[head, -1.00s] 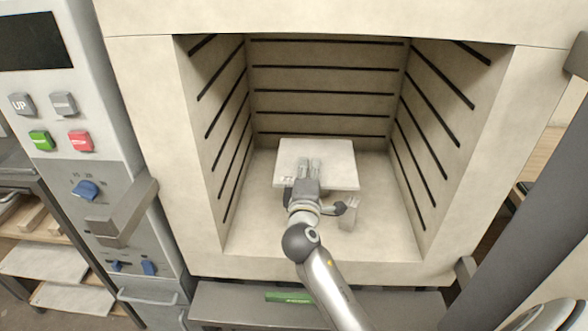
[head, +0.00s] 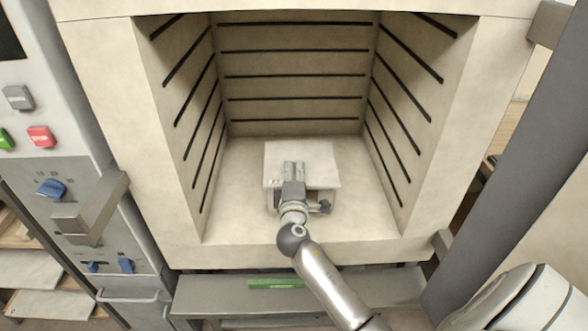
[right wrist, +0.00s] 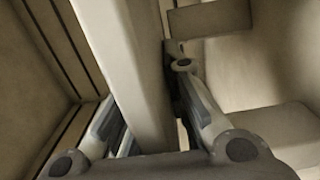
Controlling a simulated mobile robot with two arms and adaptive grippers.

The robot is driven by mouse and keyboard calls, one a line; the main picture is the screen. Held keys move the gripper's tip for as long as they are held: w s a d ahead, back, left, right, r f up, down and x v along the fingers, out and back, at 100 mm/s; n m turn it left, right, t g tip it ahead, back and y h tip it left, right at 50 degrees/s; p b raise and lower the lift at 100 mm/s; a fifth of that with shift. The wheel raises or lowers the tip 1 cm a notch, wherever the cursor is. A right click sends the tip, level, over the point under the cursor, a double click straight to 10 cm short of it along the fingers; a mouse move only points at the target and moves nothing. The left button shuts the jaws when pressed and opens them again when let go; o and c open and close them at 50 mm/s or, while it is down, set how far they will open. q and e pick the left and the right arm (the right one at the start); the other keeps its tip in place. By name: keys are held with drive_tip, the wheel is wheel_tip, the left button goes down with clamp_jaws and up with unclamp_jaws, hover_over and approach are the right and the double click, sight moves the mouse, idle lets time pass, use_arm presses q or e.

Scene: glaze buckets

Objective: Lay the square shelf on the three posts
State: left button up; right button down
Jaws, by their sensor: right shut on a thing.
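The square shelf (head: 300,154), a flat pale slab, is inside the kiln, roughly level. My right gripper (head: 293,172) is shut on its front edge. In the right wrist view the shelf (right wrist: 138,75) runs as a thick edge between the two fingers of the gripper (right wrist: 150,105). Two pale block-like posts show there, one at the top (right wrist: 210,19) and one at the lower right (right wrist: 275,132). In the head view the posts are mostly hidden under the shelf. I cannot tell whether the shelf touches them. My left gripper is out of view.
The kiln chamber has slotted side walls (head: 400,110) and a slotted back wall (head: 295,60) around the shelf. Bare kiln floor (head: 235,200) shows on both sides. A control panel (head: 50,160) stands at the left.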

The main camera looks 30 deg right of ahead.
drive_tip(key=shift+r, duration=0.2)
drive_tip(key=shift+f+b, duration=0.35)
drive_tip(key=shift+b, duration=0.05)
drive_tip(key=c, duration=1.9)
unclamp_jaws()
drive_tip(key=shift+f, duration=0.2)
drive_tip(key=o, duration=0.4)
drive_tip(key=shift+r+p, duration=0.55)
drive_tip(key=shift+r, duration=0.05)
drive_tip(key=b+v, duration=0.1)
drive_tip(key=v, duration=1.1)
drive_tip(key=shift+f+b, duration=0.2)
drive_tip(key=shift+b, duration=0.15)
